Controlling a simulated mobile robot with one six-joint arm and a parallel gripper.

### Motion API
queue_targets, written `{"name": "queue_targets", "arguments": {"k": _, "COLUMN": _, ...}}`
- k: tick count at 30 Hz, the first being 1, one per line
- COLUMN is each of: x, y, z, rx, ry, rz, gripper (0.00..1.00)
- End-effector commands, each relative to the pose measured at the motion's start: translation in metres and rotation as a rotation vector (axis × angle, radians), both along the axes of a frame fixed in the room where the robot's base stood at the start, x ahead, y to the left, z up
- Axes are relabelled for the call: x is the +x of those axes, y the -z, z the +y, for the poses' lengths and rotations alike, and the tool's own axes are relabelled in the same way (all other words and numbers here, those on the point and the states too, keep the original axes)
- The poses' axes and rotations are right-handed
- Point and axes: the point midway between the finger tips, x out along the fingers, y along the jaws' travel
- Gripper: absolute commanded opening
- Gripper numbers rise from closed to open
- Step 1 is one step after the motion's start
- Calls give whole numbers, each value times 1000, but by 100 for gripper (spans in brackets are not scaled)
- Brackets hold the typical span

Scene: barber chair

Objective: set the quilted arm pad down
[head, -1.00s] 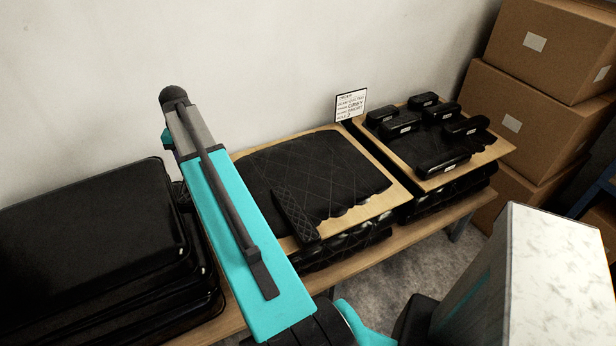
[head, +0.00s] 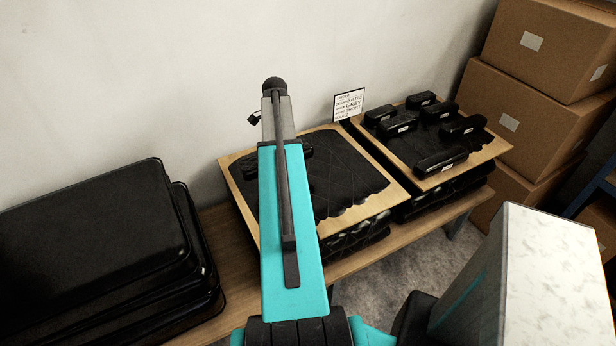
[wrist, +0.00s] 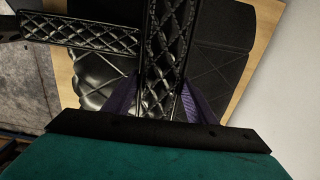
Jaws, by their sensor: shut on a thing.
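My gripper (wrist: 162,86) has its purple fingers shut on a black quilted arm pad (wrist: 166,42), which runs lengthwise up the wrist view. A dark end, apparently of this pad, shows beside my arm in the head view (head: 298,147). Beneath is a stack with a dark quilted top (head: 345,178) on a tan board (head: 240,187). A second quilted pad (wrist: 75,33) lies crosswise at the stack's edge in the wrist view. My arm hides the gripper and second pad in the head view. I cannot tell whether the held pad touches the stack.
A second board (head: 485,150) carries several small black pads to the right, with a sign (head: 348,104) behind. Black cushions (head: 90,240) are piled at left. Cardboard boxes (head: 535,110) stand at right. Bare bench (head: 225,230) shows between the cushions and the stack.

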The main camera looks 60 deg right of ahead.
Motion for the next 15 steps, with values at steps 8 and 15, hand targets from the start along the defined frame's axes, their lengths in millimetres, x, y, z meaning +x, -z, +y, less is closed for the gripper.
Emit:
{"name": "queue_targets", "arguments": {"k": 8, "x": -8, "y": 1, "z": -6, "rx": -1, "ry": 38, "rz": -1, "gripper": 10}}
{"name": "queue_targets", "arguments": {"k": 15, "x": -8, "y": 2, "z": -6, "rx": 0, "ry": 36, "rz": 0, "gripper": 10}}
